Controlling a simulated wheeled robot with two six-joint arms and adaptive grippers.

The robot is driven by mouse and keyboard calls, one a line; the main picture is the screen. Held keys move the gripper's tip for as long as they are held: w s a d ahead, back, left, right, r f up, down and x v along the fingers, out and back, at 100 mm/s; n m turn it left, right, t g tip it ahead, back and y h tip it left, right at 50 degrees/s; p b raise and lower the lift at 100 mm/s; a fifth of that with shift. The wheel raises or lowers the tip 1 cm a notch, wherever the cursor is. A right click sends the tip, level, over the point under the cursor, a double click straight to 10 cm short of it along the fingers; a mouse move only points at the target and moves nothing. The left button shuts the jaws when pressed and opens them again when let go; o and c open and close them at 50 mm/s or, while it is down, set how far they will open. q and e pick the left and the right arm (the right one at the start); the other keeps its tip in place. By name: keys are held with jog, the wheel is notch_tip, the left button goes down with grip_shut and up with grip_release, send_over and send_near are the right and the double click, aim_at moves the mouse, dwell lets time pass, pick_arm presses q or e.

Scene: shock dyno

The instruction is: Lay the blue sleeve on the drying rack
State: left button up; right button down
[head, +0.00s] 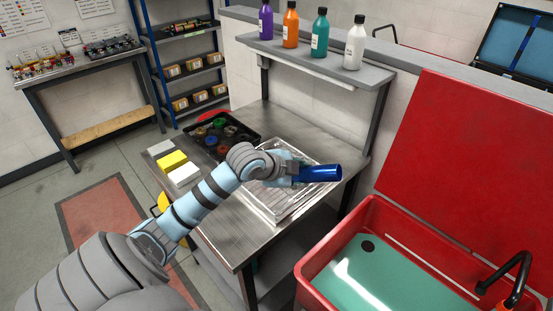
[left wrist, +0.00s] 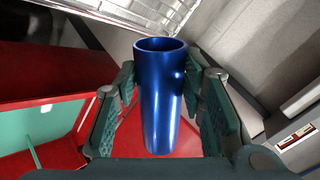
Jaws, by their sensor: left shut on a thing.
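The blue sleeve (head: 322,173) is a short, shiny tube. My left gripper (head: 294,172) is shut on it and holds it above the right part of the steel bench. In the left wrist view the sleeve (left wrist: 162,95) stands between the two finger pads, its open end toward the top of the picture. The drying rack (head: 262,208) is a pale wire grid in a shallow tray on the bench, below and left of the sleeve. My forearm and gripper hide part of it. My right gripper is not in view.
A dark tray (head: 251,138) of coloured round parts lies behind the rack. Yellow and white blocks (head: 172,161) are at the bench's left edge. A shelf (head: 330,62) with several bottles stands behind. A red wash basin (head: 318,262) with its lid raised is at right.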

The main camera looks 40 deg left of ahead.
pick_arm(q)
jog(key=w+a+r+n+g+y+b, duration=0.1)
jog(key=w+a+r+n+y, duration=0.1)
jog(key=a+n+y, duration=0.15)
jog(key=w+a+r+n+g+y, duration=0.1)
jog(key=w+a+r+n+y, duration=0.1)
jog(key=a+n+y, duration=0.15)
notch_tip(320, 180, up, 9)
jog(key=s+n+g+y+b, duration=0.2)
jog(key=s+n+g+y, duration=0.15)
jog(key=n+g, duration=0.5)
jog(key=f, duration=0.6)
jog(key=f+n+t+b, duration=0.1)
jog(key=f, duration=0.5)
jog(key=f+n+t+b, duration=0.1)
jog(key=f, duration=0.6)
jog(key=shift+w+a, duration=0.3)
jog(key=shift+w, duration=0.1)
jog(key=o, duration=1)
jog(key=p+v, duration=0.1)
jog(key=v, duration=1.1)
jog(key=shift+r, duration=0.1)
jog(key=shift+a, duration=0.1)
